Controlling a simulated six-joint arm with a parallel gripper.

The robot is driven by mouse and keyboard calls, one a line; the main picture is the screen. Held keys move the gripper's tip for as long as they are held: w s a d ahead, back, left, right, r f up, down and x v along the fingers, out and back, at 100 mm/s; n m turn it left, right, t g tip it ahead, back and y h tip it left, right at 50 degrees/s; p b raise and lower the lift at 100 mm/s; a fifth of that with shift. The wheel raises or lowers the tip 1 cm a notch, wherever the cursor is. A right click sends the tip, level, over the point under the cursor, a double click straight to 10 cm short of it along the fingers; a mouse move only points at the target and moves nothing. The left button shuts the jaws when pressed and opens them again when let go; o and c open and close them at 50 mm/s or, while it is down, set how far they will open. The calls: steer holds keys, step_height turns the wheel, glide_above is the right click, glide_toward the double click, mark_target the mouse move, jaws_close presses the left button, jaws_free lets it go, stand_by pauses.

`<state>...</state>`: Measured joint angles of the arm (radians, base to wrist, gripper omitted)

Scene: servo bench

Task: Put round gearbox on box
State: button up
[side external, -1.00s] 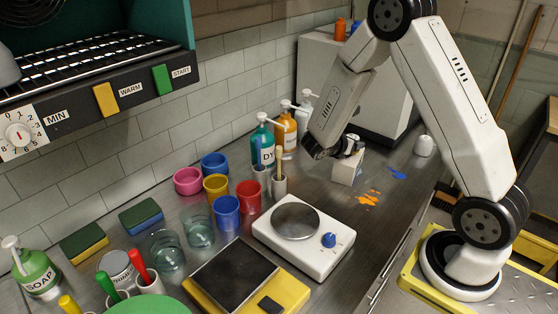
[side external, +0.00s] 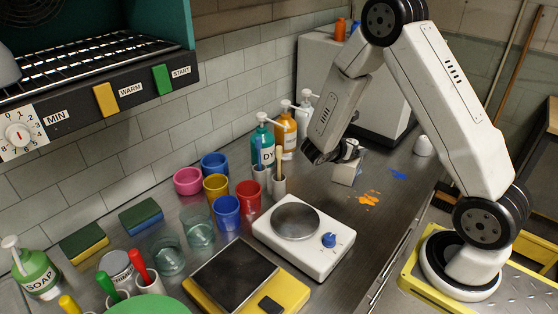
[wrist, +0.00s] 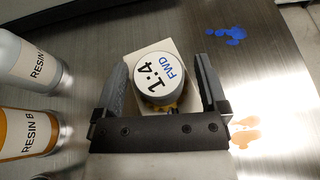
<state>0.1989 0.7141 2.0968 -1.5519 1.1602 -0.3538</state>
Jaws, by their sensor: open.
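The round gearbox (wrist: 160,80) is a short grey cylinder with a white top reading "1:4 FWD". In the wrist view it sits on the pale box (wrist: 142,54), and the box's edges show around it. My gripper (wrist: 161,68) is open, with one finger on each side of the gearbox and visible gaps between. In the side view my gripper (side external: 336,153) is at the white box (side external: 346,174), and the gearbox (side external: 351,149) shows on its top, partly hidden by the fingers.
Resin bottles (wrist: 25,133) stand left of my gripper in the wrist view. In the side view, a white scale (side external: 303,239), colored cups (side external: 227,212) and pump bottles (side external: 286,130) stand nearby. Orange (side external: 369,198) and blue (side external: 398,174) paint spots mark clear bench.

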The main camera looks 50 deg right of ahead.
steer(key=shift+a+r, duration=0.1)
steer(key=shift+r, duration=0.1)
steer(key=v, duration=1.1)
steer(key=shift+a, duration=0.4)
steer(key=s+a+m+y, duration=0.2)
steer(key=a+m+y, duration=0.1)
steer(key=m+y, duration=0.1)
steer(key=s+a+f+m+t+y, duration=0.1)
steer(key=s+a+m+y, duration=0.2)
steer(key=a+m+y, duration=0.1)
steer(key=s+a+f+m+t+y, duration=0.1)
steer(key=s+a+m+y, duration=0.2)
steer(key=m, duration=0.3)
steer(key=shift+a+y, duration=0.7)
steer(key=m, duration=0.1)
steer(key=a+r+m+t+y, duration=0.1)
steer(key=m, duration=0.1)
steer(key=shift+w+t, duration=0.3)
